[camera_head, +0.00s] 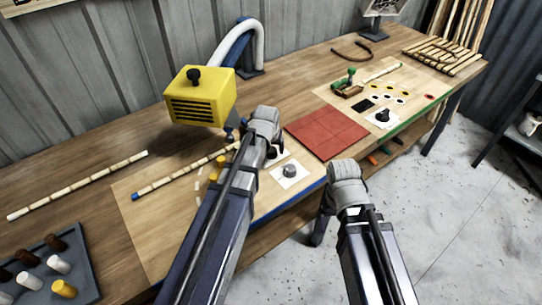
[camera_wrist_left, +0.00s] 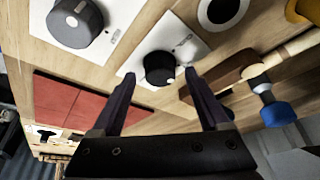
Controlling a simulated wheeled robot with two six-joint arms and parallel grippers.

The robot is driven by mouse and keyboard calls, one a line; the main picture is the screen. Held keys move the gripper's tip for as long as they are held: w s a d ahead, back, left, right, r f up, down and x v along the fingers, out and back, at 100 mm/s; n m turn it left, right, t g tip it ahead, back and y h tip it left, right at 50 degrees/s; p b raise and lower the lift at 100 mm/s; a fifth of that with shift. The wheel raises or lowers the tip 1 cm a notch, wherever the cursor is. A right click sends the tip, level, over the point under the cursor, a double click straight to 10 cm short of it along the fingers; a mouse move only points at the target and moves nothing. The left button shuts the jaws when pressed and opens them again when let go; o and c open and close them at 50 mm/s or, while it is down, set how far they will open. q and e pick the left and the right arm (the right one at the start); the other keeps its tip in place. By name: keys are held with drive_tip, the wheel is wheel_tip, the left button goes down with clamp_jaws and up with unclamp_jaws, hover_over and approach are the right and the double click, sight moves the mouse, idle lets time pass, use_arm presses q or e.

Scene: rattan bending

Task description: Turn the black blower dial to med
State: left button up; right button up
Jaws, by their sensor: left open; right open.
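The black blower dial (camera_wrist_left: 160,68) sits on a white plate (camera_wrist_left: 183,45) in the left wrist view. My left gripper (camera_wrist_left: 160,82) is open, with its two dark fingers on either side of the dial in the picture. I cannot tell whether either finger touches it. In the head view the dial (camera_head: 271,152) is partly hidden by my left arm, and the fingers are mostly hidden too. My right gripper (camera_head: 319,230) is open and hangs low in front of the table's front edge, apart from the dials.
A larger grey dial (camera_head: 290,171) on its own white plate is close beside the black one. Red tiles (camera_head: 326,132) lie to the right. A yellow blower box (camera_head: 200,97) stands behind my left arm. A rattan pole (camera_head: 78,185) lies at the left.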

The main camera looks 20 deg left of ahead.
use_arm(q)
drive_tip(key=shift+w+f, duration=0.25)
drive_tip(key=shift+f, duration=0.45)
drive_tip(key=shift+r, duration=0.1)
clamp_jaws()
